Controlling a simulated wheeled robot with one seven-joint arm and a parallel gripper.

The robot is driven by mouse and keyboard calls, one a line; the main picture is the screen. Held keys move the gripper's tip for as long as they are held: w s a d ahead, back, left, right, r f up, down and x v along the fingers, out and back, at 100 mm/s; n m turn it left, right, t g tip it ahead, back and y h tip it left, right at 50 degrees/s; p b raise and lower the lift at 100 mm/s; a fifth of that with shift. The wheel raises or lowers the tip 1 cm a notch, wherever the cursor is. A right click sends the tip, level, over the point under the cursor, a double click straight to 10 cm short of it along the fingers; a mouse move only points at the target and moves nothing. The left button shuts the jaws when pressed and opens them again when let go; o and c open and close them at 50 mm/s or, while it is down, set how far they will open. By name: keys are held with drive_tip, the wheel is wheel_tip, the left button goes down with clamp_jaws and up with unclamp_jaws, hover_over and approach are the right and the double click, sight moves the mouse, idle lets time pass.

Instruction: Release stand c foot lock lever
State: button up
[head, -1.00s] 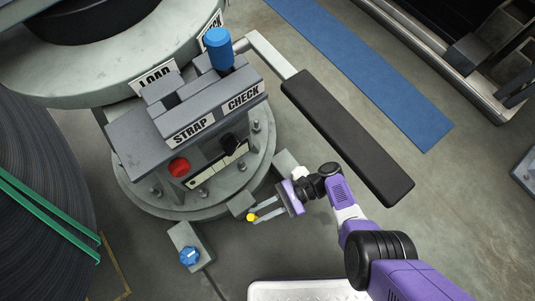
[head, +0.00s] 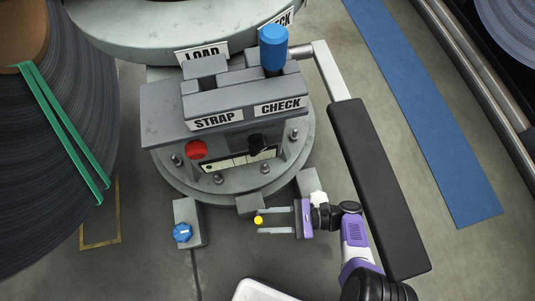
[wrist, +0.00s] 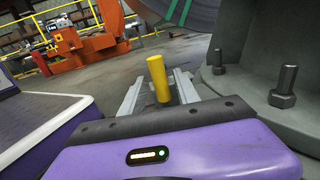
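A small yellow peg (head: 258,220), which looks like the foot lock lever's handle, stands low at the front foot of the grey stand (head: 165,125) in the head view. In the wrist view the yellow peg (wrist: 158,78) rises upright between my fingers. My gripper (head: 260,220) is open, with one finger on each side of the peg near the tips. It also shows in the wrist view (wrist: 157,90). Gaps seem to remain between peg and fingers; contact cannot be told. The lever's base is hidden, and no letter on the stand is readable.
The stand's bolts (wrist: 284,85) are close at the right in the wrist view. A black padded bar (head: 378,190) lies right of my gripper.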

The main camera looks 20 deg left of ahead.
idle(0.3)
drive_tip(key=b+v, duration=0.2)
drive_tip(key=v, duration=0.5)
drive_tip(key=shift+w+d, duration=0.2)
drive_tip(key=shift+d, duration=0.15)
drive_tip(key=shift+d, duration=0.1)
